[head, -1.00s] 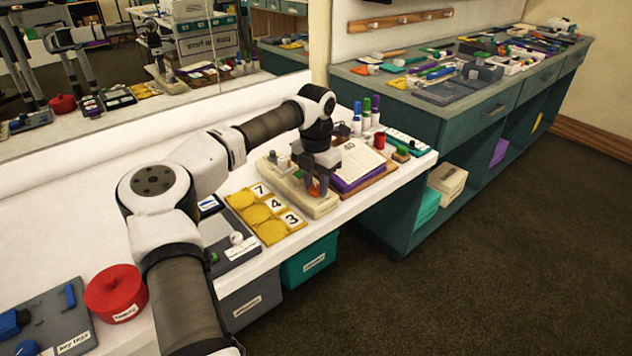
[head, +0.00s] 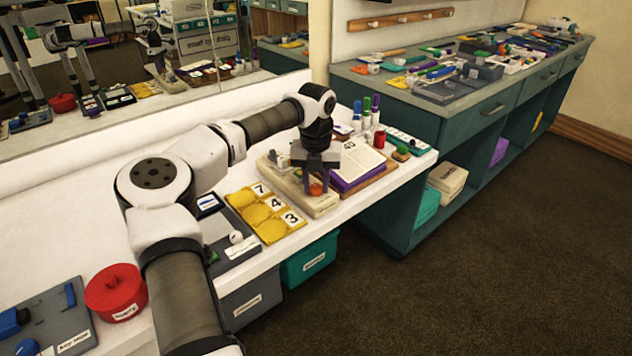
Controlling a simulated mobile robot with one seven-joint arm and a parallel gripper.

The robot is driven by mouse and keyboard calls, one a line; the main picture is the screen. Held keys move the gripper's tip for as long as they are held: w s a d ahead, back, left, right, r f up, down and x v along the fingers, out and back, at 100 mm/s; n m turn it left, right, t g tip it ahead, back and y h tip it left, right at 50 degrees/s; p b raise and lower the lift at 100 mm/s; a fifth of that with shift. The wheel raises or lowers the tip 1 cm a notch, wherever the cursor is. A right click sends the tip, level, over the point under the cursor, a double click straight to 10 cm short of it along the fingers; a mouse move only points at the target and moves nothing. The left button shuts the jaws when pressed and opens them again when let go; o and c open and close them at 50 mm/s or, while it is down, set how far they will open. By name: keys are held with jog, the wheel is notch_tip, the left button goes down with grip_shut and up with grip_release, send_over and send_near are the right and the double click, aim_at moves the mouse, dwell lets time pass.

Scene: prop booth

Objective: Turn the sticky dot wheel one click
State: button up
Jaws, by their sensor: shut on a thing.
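A beige board (head: 322,208) lies near the front edge of the white table, with small parts standing on it. A small orange round piece (head: 316,189), which looks like the sticky dot wheel, is on this board. My gripper (head: 315,187) points down over the board with its fingers on either side of the orange piece, shut on it. The fingers hide part of the piece, and any dots or marks on it are too small to read.
Left of the board is a yellow tray (head: 240,199) with number cards. Several capped markers and a red spool (head: 379,140) stand behind. A red pot (head: 116,291) is at the front left.

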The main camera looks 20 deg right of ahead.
aim_at(316, 186)
dwell(0.3)
jog(key=o, duration=1)
jog(key=shift+c, duration=0.2)
notch_tip(316, 186, up, 14)
jog(key=shift+b, duration=0.45)
jog(key=shift+f, duration=0.1)
